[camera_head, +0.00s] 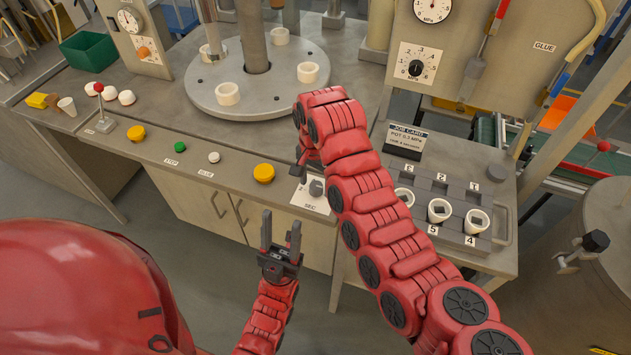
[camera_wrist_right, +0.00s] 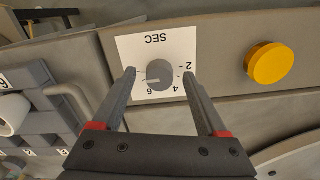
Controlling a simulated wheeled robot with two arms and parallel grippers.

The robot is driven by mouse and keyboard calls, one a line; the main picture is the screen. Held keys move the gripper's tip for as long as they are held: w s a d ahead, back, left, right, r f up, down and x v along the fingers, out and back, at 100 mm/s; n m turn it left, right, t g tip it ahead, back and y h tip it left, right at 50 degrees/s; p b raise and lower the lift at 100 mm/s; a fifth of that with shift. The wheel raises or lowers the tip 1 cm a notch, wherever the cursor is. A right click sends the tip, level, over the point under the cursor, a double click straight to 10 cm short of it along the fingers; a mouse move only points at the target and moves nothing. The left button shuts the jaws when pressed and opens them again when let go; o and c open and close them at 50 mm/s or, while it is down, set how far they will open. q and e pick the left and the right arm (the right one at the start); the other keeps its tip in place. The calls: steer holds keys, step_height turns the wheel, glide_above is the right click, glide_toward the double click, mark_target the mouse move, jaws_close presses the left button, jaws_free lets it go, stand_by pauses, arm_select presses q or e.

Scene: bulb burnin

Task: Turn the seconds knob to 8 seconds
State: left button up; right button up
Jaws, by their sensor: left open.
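The seconds knob (camera_head: 317,188) is a grey round knob on a white plate marked SEC on the bench's front panel. In the right wrist view the knob (camera_wrist_right: 159,73) appears upside down, with 2, 4 and 6 legible around it. A pale mark on the knob points to the picture's left, past the 6; the 8 is not visible. My right gripper (camera_wrist_right: 159,74) is open, its fingers on either side of the knob with gaps visible. In the head view the right gripper (camera_head: 301,168) is partly hidden by its arm. My left gripper (camera_head: 280,232) is open and empty, in front of the bench.
A yellow button (camera_head: 264,173) sits beside the SEC plate and also shows in the right wrist view (camera_wrist_right: 269,63). A grey rack (camera_head: 455,190) with white cups stands right of my right arm. A job card (camera_head: 406,138) stands behind it. A round turntable (camera_head: 257,85) is behind the panel.

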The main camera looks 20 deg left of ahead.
mark_target(315, 186)
step_height(315, 186, up, 17)
steer(key=shift+r, duration=0.2)
stand_by(0.7)
